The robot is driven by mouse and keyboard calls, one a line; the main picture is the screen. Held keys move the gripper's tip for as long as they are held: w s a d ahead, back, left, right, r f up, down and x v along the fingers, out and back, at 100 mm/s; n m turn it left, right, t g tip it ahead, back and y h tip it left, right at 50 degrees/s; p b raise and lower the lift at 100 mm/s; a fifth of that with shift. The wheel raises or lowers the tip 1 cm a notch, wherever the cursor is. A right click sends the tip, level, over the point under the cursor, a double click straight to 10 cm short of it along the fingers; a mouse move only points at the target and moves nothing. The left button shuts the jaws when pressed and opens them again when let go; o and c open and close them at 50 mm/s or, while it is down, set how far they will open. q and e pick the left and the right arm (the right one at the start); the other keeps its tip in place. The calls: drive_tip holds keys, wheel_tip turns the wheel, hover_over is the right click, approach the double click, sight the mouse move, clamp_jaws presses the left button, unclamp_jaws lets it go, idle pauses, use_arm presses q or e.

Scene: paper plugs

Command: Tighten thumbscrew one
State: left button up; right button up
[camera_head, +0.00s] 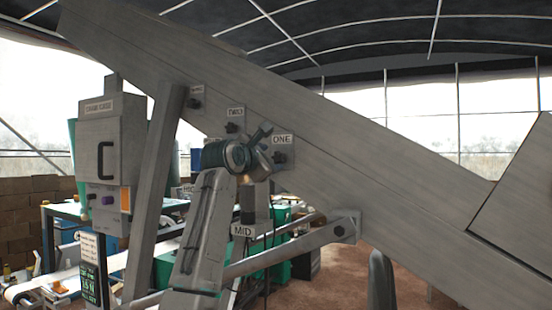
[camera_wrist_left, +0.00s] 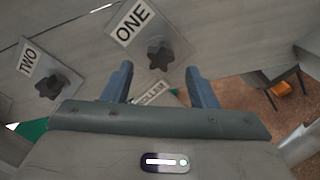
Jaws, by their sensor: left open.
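Thumbscrew one, a dark star-shaped knob (camera_wrist_left: 160,56), sits on a grey plate under the label ONE (camera_wrist_left: 133,22) in the left wrist view. In the head view the label ONE (camera_head: 282,139) shows just right of my left gripper (camera_head: 262,138), with the dark knob (camera_head: 279,157) below it. My left gripper (camera_wrist_left: 160,84) is open and empty. In the wrist view its two blue fingers point toward the plate, and the knob appears between and beyond their tips. I cannot tell the remaining distance. My right gripper is not in view.
Thumbscrew two (camera_wrist_left: 47,87) sits beside its label TWO, left in the wrist view; it also shows in the head view (camera_head: 232,127). A long grey sloping beam (camera_head: 370,170) carries the screws. A grey control box (camera_head: 107,150) stands at left.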

sight(277, 158)
use_arm(q)
drive_tip(key=shift+d, duration=0.1)
drive_tip(key=shift+x, duration=1.95)
drive_tip(key=shift+c, duration=0.2)
drive_tip(key=c, duration=0.9)
